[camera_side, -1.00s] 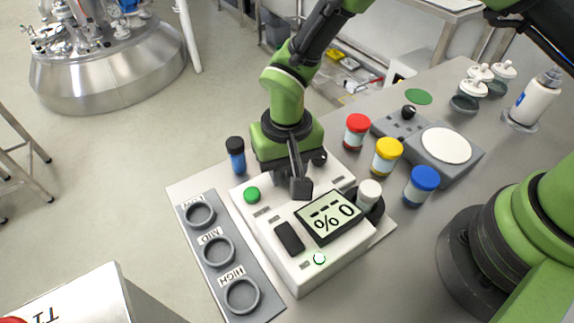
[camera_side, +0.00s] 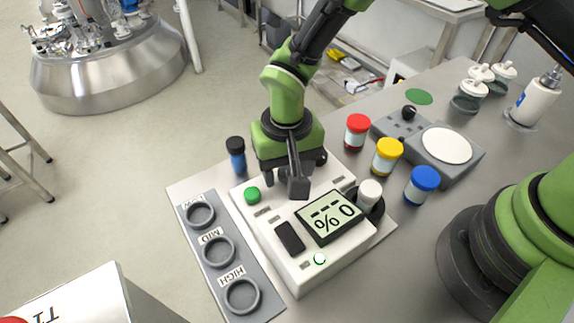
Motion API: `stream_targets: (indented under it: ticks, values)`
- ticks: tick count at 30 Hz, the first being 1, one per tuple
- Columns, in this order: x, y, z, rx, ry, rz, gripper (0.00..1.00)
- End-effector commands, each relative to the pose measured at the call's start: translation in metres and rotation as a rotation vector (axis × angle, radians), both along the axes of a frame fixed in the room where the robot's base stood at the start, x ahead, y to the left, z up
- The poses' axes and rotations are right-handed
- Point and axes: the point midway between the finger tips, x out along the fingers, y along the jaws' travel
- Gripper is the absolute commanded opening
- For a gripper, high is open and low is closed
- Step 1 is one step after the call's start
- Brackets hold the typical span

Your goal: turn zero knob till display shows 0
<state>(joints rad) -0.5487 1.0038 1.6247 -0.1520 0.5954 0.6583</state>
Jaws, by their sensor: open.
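A white meter (camera_side: 290,271) stands on the bench with a tilted display (camera_side: 330,217) that reads "% 0" with dashes above it. My gripper (camera_side: 290,184) is over the back part of the meter, pointing down, with its jaws open. The zero knob is not clearly visible; my gripper hides part of the meter's top there. A green button (camera_side: 252,194), a dark rectangular part (camera_side: 289,237) and a lit white-green ring (camera_side: 319,258) are on the meter. A white-capped vial (camera_side: 369,193) stands in a dark holder at the meter's right side.
A grey rack (camera_side: 232,263) with rings marked LOW, MID and HIGH lies to the left. A blue vial with a black cap (camera_side: 236,156) stands behind. Red (camera_side: 357,128), yellow (camera_side: 388,152) and blue-capped jars (camera_side: 423,182) and a grey stirrer (camera_side: 462,168) stand to the right.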

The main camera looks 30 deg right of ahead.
Motion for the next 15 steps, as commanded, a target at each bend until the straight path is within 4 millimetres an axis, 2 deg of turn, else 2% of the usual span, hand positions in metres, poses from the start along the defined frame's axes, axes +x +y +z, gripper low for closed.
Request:
stream_targets:
  ticks: [5,9,15]
  values:
    - [0.001,0.001,0.024,0.003,-0.005,0.0,0.56]
    - [0.001,0.0,0.054,0.004,-0.006,0.0,0.56]
    - [0.001,0.0,0.086,0.002,-0.004,0.0,0.56]
